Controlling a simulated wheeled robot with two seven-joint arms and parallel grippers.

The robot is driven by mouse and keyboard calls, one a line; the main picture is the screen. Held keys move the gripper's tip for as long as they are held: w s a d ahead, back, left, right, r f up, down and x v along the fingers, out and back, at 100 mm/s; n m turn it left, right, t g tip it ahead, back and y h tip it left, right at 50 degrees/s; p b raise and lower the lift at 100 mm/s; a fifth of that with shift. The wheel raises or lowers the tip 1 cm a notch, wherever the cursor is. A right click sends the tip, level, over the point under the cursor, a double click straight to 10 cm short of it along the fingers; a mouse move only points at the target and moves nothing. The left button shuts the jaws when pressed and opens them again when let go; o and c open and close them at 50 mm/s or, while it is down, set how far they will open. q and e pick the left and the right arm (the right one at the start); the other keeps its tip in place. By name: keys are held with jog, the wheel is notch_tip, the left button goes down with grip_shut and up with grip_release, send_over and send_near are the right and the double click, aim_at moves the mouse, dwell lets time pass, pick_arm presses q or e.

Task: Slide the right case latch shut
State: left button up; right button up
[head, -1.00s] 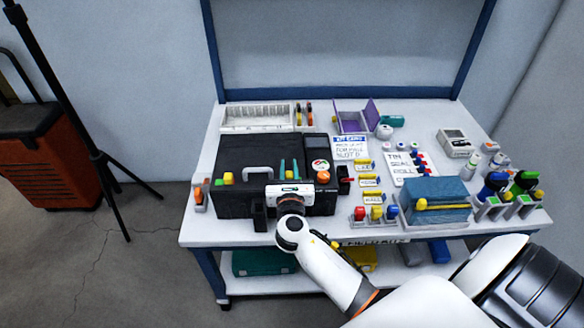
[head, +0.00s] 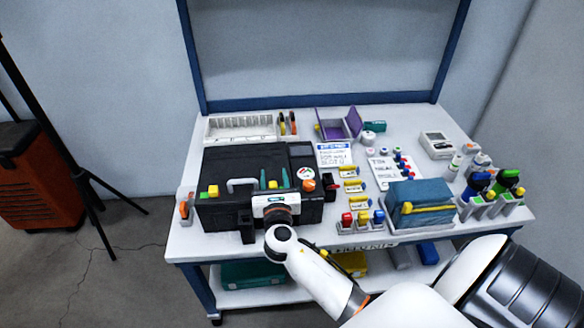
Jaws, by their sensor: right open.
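The black case (head: 225,165) sits at the left of the white workbench, with small coloured parts on its top. My right gripper (head: 274,208) is at the middle of the case's front edge, open, with its white and black body seen from behind. A dark jaw part hangs down in front of the case. The gripper and wrist cover part of the case front. I cannot make out the right case latch clearly or tell whether the gripper touches it. My left gripper is out of view.
Right of the case are yellow label blocks (head: 353,187), a blue box (head: 420,197) and a rack of bottles (head: 476,208). A white slotted tray (head: 240,126) and a purple open box (head: 338,125) stand behind. An orange-grey item (head: 186,208) stands at the left edge.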

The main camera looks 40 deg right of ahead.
jog(key=p+v, duration=0.1)
jog(key=v, duration=1.1)
notch_tip(320, 180, down, 11)
jog(key=s+a+m+g+y+p, duration=0.25)
jog(key=m+g+y+p, duration=0.2)
jog(key=p, duration=0.45)
pick_arm(q)
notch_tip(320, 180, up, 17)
jog(key=p, duration=0.7)
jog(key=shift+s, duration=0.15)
pick_arm(e)
jog(key=s+f+m+g+y, duration=0.2)
jog(key=s+f+m+g, duration=0.2)
jog(key=s+f+m, duration=0.4)
jog(key=s+f, duration=0.1)
jog(key=s, duration=0.2)
jog(key=shift+a, duration=0.35)
pick_arm(q)
jog(key=shift+p, duration=0.3)
pick_arm(e)
jog(key=shift+s+g+y, duration=0.1)
jog(key=shift+g+y, duration=0.15)
